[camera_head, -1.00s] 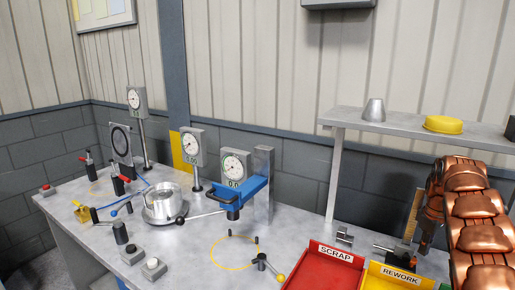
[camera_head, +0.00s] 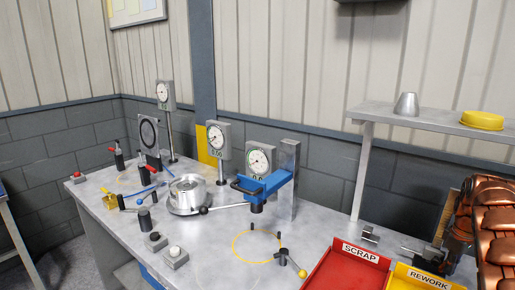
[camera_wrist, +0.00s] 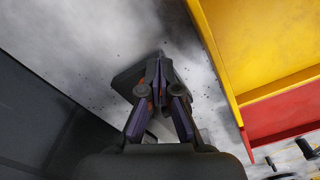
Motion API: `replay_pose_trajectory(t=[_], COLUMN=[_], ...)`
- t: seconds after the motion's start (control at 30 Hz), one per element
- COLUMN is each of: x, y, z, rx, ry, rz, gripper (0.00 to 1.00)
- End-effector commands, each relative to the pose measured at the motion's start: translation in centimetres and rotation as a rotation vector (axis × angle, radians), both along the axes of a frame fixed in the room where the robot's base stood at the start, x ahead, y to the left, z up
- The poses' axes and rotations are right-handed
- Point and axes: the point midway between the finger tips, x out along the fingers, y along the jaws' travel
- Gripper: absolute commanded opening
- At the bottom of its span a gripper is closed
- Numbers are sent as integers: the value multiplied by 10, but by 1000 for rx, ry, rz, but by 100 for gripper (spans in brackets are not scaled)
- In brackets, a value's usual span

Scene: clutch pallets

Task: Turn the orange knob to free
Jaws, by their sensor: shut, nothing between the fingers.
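I cannot make out a clearly orange knob in either current view. The head view shows a black lever hub (camera_head: 283,257) with a yellow ball end on the bench, beside a yellow ring marking. Red-tipped levers (camera_head: 150,166) stand at the left of the bench. My gripper (camera_wrist: 160,64) is shut and empty in the wrist view, pointing at the grey bench top. In the head view my copper-coloured arm is at the right edge, and its fingertips cannot be made out.
A red SCRAP bin (camera_head: 322,277) and a yellow REWORK bin (camera_head: 397,276) sit at the front right. The yellow bin (camera_wrist: 222,62) is right of my gripper in the wrist view. A shelf (camera_head: 440,120) overhangs the back right.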

Motion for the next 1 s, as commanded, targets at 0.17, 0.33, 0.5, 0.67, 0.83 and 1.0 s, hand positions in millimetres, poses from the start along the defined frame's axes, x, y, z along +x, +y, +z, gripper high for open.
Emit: replay_pose_trajectory(t=[0.17, 0.33, 0.5, 0.67, 0.83, 1.0], x=[1, 2, 3, 4, 4, 4], y=[0, 0, 0, -1, -3, -5], z=[0, 1, 0, 0, -1, 0], rx=[0, -1, 0, -1, 0, -1], ry=[-1, -1, -2, -3, -3, -4], rz=[0, 1, 1, 2, 3, 3], gripper=[0, 0, 0, 0, 0, 0])
